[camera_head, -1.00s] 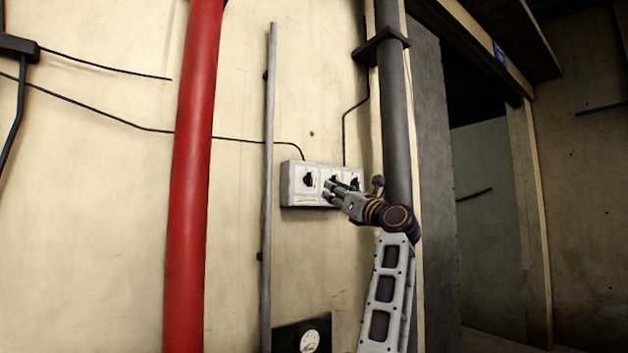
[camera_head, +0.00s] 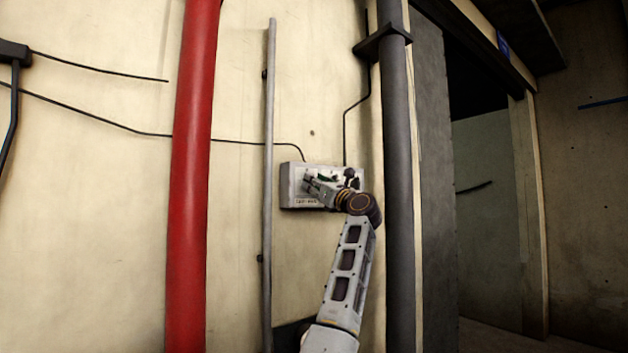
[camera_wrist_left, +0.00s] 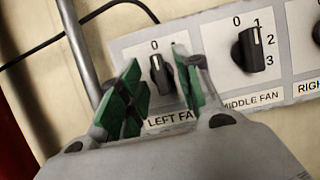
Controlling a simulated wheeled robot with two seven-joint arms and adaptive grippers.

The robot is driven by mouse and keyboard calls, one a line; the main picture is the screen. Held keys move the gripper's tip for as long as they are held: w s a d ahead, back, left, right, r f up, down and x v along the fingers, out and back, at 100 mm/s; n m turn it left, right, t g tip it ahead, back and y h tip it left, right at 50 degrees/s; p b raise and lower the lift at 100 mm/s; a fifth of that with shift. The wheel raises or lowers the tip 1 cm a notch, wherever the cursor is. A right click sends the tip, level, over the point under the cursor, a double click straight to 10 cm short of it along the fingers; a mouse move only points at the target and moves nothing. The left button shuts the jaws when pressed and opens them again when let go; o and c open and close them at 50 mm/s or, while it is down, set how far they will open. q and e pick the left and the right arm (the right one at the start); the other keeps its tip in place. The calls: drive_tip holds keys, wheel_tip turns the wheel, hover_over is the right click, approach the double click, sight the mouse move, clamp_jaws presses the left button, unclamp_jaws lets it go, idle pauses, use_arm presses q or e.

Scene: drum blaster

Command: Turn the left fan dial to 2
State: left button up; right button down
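The left fan dial (camera_wrist_left: 161,76) is a black knob on the white control panel (camera_wrist_left: 131,45). In the left wrist view its white mark points up, close to the 0. The "LEFT FAN" label below it is partly covered. My left gripper (camera_wrist_left: 158,78) is open, with green-padded fingers on either side of the dial in the picture; I cannot tell whether they touch it. In the head view my left gripper (camera_head: 309,182) is in front of the panel (camera_head: 287,187) and hides the left dial. My right gripper is not in view.
The middle fan dial (camera_wrist_left: 248,51) sits close to the right of my gripper, and part of the right fan section shows beyond. A thin grey pipe (camera_head: 268,230) and a thick red pipe (camera_head: 190,200) run vertically left of the panel. A dark grey pipe (camera_head: 398,150) stands right.

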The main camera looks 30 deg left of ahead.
use_arm(q)
drive_tip(key=shift+w+a+r, duration=0.15)
drive_tip(key=shift+a+r, duration=0.05)
drive_tip(key=shift+a, duration=0.15)
clamp_jaws()
